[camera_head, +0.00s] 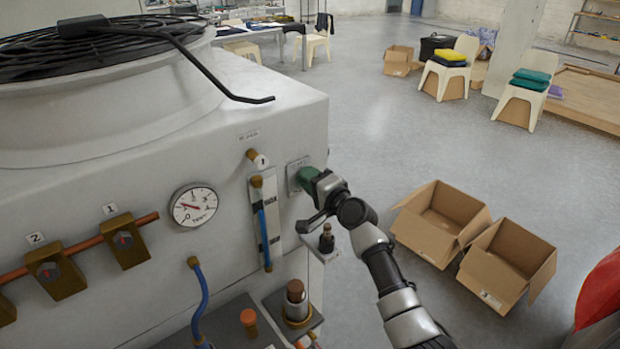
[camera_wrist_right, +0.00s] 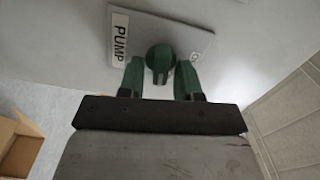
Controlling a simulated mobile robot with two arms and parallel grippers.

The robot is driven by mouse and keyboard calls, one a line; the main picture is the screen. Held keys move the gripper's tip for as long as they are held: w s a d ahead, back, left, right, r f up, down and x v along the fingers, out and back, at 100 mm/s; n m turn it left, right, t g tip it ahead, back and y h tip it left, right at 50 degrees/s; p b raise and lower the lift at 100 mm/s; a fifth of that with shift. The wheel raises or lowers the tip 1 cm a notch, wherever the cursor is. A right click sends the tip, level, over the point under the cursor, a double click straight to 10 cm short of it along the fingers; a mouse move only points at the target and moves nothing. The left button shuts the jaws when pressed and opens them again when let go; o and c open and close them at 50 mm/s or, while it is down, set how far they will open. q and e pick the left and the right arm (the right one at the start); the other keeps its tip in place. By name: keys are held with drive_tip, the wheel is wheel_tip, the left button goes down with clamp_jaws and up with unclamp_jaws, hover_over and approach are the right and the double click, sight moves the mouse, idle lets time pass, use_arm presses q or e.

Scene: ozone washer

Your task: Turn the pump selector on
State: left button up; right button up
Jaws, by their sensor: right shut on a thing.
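The pump selector is a round dark green knob (camera_wrist_right: 159,55) on a light plate with a "PUMP" label (camera_wrist_right: 119,40) in the right wrist view. In the head view its plate (camera_head: 293,168) sits near the right edge of the machine's front. My right gripper (camera_wrist_right: 160,75) has green fingertips, one on each side of the knob, and is shut on it. In the head view the right gripper (camera_head: 309,180) reaches the plate from the right and hides the knob. The knob's pointing direction is hard to tell. My left gripper is not in view.
Left of the selector are a blue tube (camera_head: 264,232), a dial gauge (camera_head: 194,206) and brass valves (camera_head: 124,240) on a copper pipe. A small post (camera_head: 326,239) stands just below the gripper. Open cardboard boxes (camera_head: 440,215) lie on the floor to the right.

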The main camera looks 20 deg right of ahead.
drive_tip(key=shift+f+m, duration=0.1)
drive_tip(key=shift+m, duration=0.7)
drive_tip(key=o, duration=0.6)
drive_tip(key=shift+d, duration=0.1)
drive_tip(key=b+v, duration=0.1)
drive_tip(key=v, duration=0.9)
drive_tip(key=shift+s+d, duration=0.15)
drive_tip(key=shift+s, duration=0.25)
